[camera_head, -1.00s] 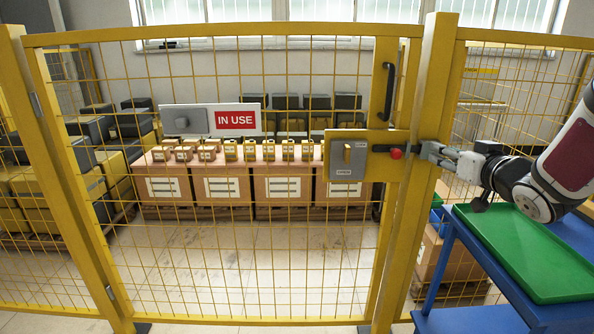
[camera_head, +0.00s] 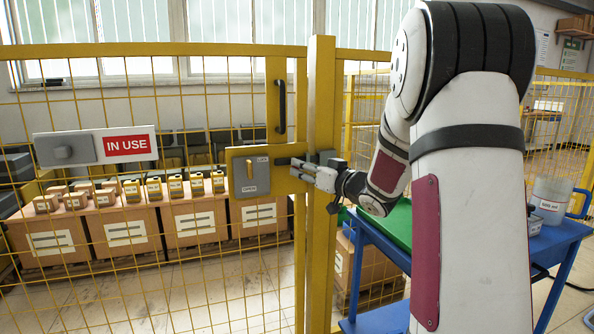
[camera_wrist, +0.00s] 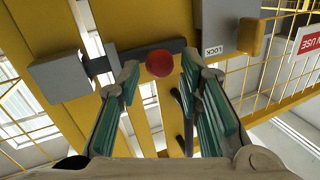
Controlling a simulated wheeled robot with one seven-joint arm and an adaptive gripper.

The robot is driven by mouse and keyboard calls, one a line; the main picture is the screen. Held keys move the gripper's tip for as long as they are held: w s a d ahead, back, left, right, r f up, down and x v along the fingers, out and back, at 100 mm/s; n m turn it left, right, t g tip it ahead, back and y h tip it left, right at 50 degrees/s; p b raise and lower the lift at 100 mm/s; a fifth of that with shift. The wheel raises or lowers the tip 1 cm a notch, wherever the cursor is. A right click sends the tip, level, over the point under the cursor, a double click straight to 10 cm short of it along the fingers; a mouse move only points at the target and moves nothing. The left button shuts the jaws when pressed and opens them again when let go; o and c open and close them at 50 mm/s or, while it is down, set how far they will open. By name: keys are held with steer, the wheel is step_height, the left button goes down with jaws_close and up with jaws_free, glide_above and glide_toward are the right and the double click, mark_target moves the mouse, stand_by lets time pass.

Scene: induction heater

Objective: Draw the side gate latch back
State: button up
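The gate latch is a dark sliding bolt (camera_wrist: 112,62) with a round red knob (camera_wrist: 159,64), seen in the wrist view. My gripper (camera_wrist: 160,70) is open, with its green-padded fingers on either side of the knob. Small gaps seem to show between knob and fingers; I cannot tell if either touches. In the head view my gripper (camera_head: 305,170) is at the gate post and hides the knob. A short piece of the bolt shows to its left (camera_head: 283,161). The grey lock plate (camera_head: 262,186) carries a tan lever and LOCK and OPEN labels.
The yellow mesh gate and post (camera_head: 321,240) stand close to my gripper. A black handle (camera_head: 281,106) is above the latch. An IN USE sign (camera_head: 128,145) hangs left. A blue table (camera_head: 550,240) with a green tray (camera_head: 398,222) and a clear container (camera_head: 551,196) stands right.

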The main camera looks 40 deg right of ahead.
mark_target(268, 164)
steer(key=shift+w+b, duration=0.3)
steer(key=shift+w, duration=1.55)
jaws_close()
steer(key=shift+w+a, duration=0.3)
steer(key=shift+a, duration=0.75)
steer(key=shift+w+a, duration=0.3)
steer(key=shift+a, duration=0.75)
steer(key=shift+w+a, duration=0.3)
steer(key=shift+a, duration=0.75)
jaws_free()
steer(key=shift+a, duration=0.1)
